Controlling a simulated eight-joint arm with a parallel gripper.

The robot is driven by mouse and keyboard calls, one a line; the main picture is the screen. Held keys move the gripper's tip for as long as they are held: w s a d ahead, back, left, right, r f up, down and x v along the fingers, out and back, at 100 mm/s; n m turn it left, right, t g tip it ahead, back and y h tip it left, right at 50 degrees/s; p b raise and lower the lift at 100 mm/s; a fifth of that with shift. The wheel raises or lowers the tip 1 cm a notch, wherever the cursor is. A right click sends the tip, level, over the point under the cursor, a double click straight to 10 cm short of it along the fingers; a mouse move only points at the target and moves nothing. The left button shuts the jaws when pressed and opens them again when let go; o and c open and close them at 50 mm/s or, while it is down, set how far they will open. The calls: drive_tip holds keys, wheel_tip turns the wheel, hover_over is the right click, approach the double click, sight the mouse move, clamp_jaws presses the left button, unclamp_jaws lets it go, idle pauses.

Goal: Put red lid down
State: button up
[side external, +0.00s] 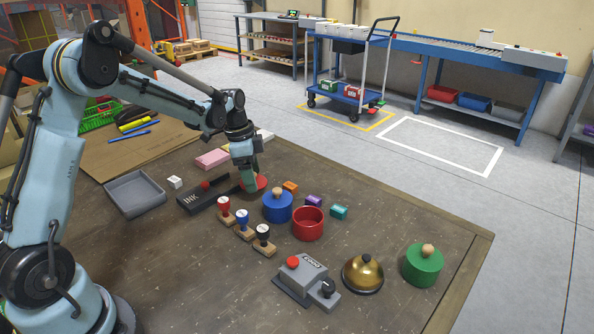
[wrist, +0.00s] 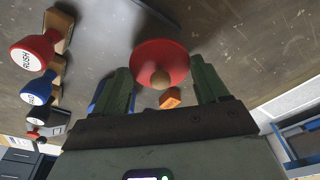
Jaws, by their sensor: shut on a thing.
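The red lid (side external: 261,184) is a round disc with a wooden knob. It is at my gripper's fingertips (side external: 250,186), beside the black INK box. In the wrist view, the lid (wrist: 160,55) lies between my green fingers (wrist: 163,88), with its knob toward me. My gripper is shut on the lid; the exact contact is hard to see. The lid is low over the table; I cannot tell whether it touches. The red pot (side external: 308,224) stands open, without a lid, to the right.
The INK box (side external: 198,200) is just left of the lid. The blue lidded pot (side external: 278,208), an orange block (side external: 290,187) and several stamps (side external: 243,226) stand close by. A grey tray (side external: 134,195) is left. A bell (side external: 362,275) and green pot (side external: 423,268) are right.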

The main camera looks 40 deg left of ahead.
drive_tip(key=shift+f, duration=1.2)
drive_tip(key=shift+f, duration=0.1)
drive_tip(key=o, duration=1)
wheel_tip(320, 180, up, 12)
drive_tip(key=s+a+f, duration=0.1)
drive_tip(key=shift+s+d+r+n+t+y, duration=0.2)
drive_tip(key=shift+s+d+r+n+t, duration=0.2)
drive_tip(key=shift+s+d+n+t, duration=1.45)
drive_tip(key=shift+s+d+r+n+t+y, duration=0.3)
drive_tip(key=shift+s+d+n, duration=0.85)
drive_tip(key=shift+s+d, duration=1.95)
drive_tip(key=shift+s+d+r+n+t+y, duration=0.1)
drive_tip(key=shift+s+d+r+n+t, duration=0.55)
drive_tip(key=shift+s+d+n, duration=1.35)
